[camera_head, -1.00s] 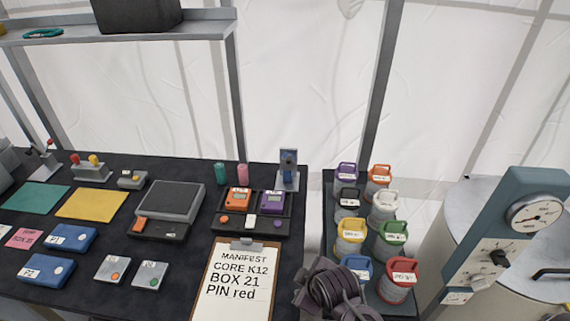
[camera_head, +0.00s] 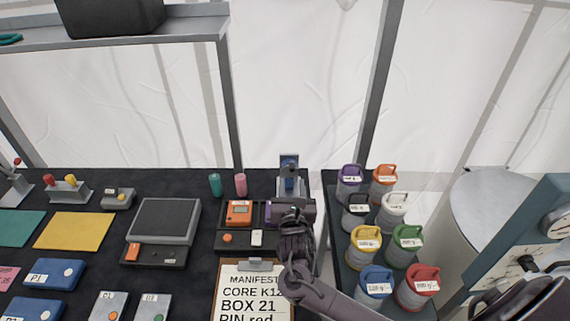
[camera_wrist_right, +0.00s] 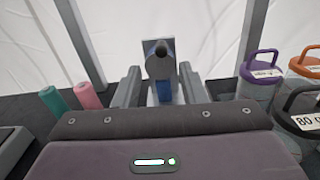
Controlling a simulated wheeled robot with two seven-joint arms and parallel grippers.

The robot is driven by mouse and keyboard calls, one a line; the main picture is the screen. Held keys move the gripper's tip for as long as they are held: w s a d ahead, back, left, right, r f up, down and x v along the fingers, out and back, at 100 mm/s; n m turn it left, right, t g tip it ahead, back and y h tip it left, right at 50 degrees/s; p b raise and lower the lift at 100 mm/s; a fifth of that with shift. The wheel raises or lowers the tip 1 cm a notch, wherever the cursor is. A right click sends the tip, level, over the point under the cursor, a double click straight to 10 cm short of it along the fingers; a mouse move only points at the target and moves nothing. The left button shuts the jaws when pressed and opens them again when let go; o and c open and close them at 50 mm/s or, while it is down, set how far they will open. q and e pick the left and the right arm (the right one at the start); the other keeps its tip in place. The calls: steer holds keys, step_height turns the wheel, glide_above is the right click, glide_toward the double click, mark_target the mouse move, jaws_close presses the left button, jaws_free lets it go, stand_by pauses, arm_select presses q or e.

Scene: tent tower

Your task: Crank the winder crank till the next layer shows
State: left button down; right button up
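A small upright device with a grey back plate and a blue part (camera_head: 289,163) stands at the back right of the black table; it looks like the winder. In the right wrist view its grey arm with a dark round end (camera_wrist_right: 161,62) points towards me, above the blue part (camera_wrist_right: 164,92). My right gripper (camera_head: 290,190) is in front of it. Its two fingers (camera_wrist_right: 160,88) are apart, one on each side of the grey arm and blue part; I cannot tell whether they touch. No layer or winding can be made out. My left gripper is not in view.
A teal cylinder (camera_head: 215,185) and a pink one (camera_head: 240,184) stand behind. Several lidded canisters, such as the purple one (camera_head: 349,180), stand close on the right.

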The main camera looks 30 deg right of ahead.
mark_target(292, 170)
steer(key=shift+w+d+r, duration=0.2)
steer(key=shift+w+d, duration=0.05)
steer(key=shift+w, duration=0.1)
steer(key=p+x, duration=0.1)
steer(key=x, duration=0.5)
steer(key=shift+w+d, duration=0.2)
steer(key=shift+w, duration=0.1)
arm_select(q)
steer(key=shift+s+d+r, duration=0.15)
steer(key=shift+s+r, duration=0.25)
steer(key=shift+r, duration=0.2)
arm_select(e)
steer(key=shift+c, duration=0.4)
jaws_close()
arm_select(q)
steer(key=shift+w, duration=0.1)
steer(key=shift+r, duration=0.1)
arm_select(e)
steer(key=shift+d, duration=0.1)
